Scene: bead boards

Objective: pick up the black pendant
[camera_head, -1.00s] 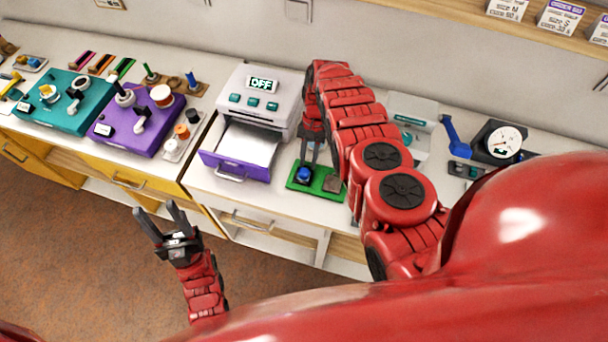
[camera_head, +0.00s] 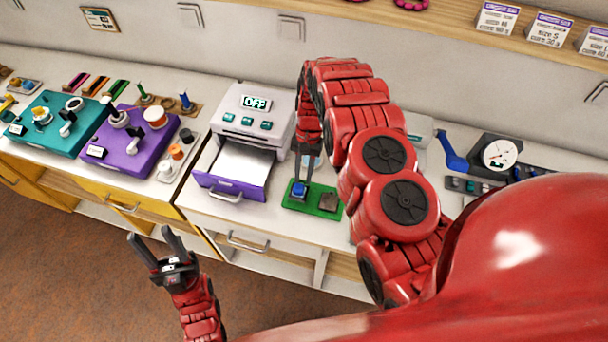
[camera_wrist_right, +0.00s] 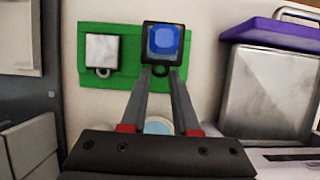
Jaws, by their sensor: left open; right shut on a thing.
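The black pendant (camera_wrist_right: 164,43), a dark square with a blue faceted stone and a small loop, shows in the right wrist view at the fingertips. It also shows in the head view (camera_head: 299,189) at the left part of a green board (camera_head: 311,206). My right gripper (camera_wrist_right: 160,76) is shut on its loop end; whether the pendant is clear of the board cannot be told. A silver-grey square pendant (camera_wrist_right: 101,48) lies on the same board beside it. My left gripper (camera_head: 151,236) is open and empty, in front of the counter over the floor.
A white machine (camera_head: 254,106) reading OFF stands behind, its purple-fronted drawer (camera_head: 228,188) pulled out left of the board. Teal (camera_head: 45,125) and purple (camera_head: 133,140) boxes stand further left. A round dial gauge (camera_head: 499,154) and a blue lever (camera_head: 452,150) are to the right.

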